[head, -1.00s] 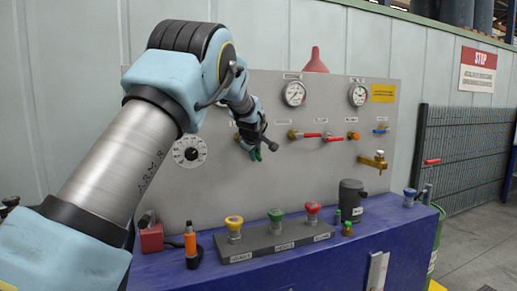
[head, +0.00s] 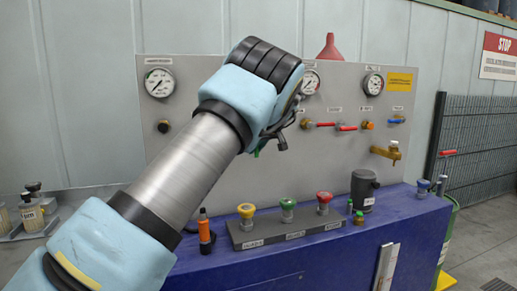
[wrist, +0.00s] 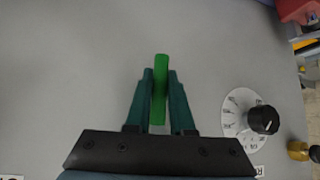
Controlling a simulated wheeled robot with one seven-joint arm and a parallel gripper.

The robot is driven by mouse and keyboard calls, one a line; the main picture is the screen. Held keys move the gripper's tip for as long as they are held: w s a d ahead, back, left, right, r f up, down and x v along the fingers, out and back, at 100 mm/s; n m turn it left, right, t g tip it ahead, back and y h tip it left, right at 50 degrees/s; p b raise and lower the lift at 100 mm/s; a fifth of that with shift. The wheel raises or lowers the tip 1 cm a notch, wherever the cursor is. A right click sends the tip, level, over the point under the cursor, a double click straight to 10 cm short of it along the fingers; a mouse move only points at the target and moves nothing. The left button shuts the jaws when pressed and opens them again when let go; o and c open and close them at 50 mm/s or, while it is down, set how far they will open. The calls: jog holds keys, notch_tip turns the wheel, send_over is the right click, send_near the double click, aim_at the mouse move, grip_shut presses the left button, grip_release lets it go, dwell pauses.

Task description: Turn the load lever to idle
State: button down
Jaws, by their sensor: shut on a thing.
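A green lever handle (wrist: 160,62) stands upright in the middle of the wrist view. My gripper (wrist: 160,78) is shut on it, with one teal finger on each side and the handle's end showing past the fingertips. The handle's label and pivot are not visible, so I cannot read its setting. In the head view my gripper (head: 258,151) is at the grey panel (head: 330,160), low behind my wrist and mostly hidden by it; only a little green shows there.
A dial with a black knob (wrist: 263,120) is close to the right of my fingers. Red-handled valves (head: 346,128) and a brass tap (head: 387,152) are on the panel to the right. Yellow, green and red buttons (head: 288,208) stand on the blue bench (head: 300,262) below.

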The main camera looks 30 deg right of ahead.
jog(key=shift+w+a, duration=0.1)
dwell(0.4)
jog(key=c, duration=0.8)
grip_release()
jog(key=b+v, duration=0.3)
jog(key=v, duration=0.7)
jog(key=shift+s+r+b, duration=0.3)
jog(key=shift+b, duration=0.05)
jog(key=shift+s, duration=0.1)
